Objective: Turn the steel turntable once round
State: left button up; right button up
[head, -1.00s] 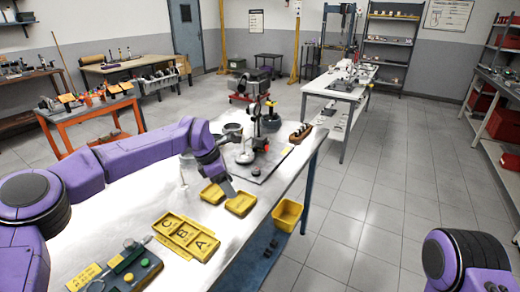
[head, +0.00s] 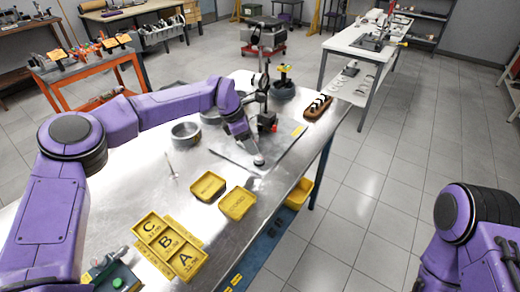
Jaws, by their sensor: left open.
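A small pale round piece (head: 259,161) shows at the tip of my left gripper (head: 255,155), on the dark plate (head: 283,150) on the bench. It may be the steel turntable; the gripper and wrist hide most of it. My left gripper points down at this piece from above. It is open, and I cannot tell whether it touches the piece. My right arm (head: 458,215) is at the right edge, clear of the bench, and its gripper is out of the picture.
A dark stand (head: 263,85) with a red-and-black block (head: 267,122) is just behind my left gripper. A round metal pan (head: 186,133) is to its left. Yellow trays (head: 238,204) and a lettered A-B-C tray (head: 166,240) lie nearer.

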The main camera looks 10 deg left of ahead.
aim_at(259, 157)
pick_arm(q)
jog(key=p+x, duration=0.2)
jog(key=x, duration=0.3)
jog(key=shift+f, duration=0.45)
jog(key=shift+d+f, duration=0.2)
jog(key=shift+f, duration=0.15)
jog(key=shift+c, duration=0.2)
jog(key=shift+r, duration=0.1)
jog(key=c, duration=1)
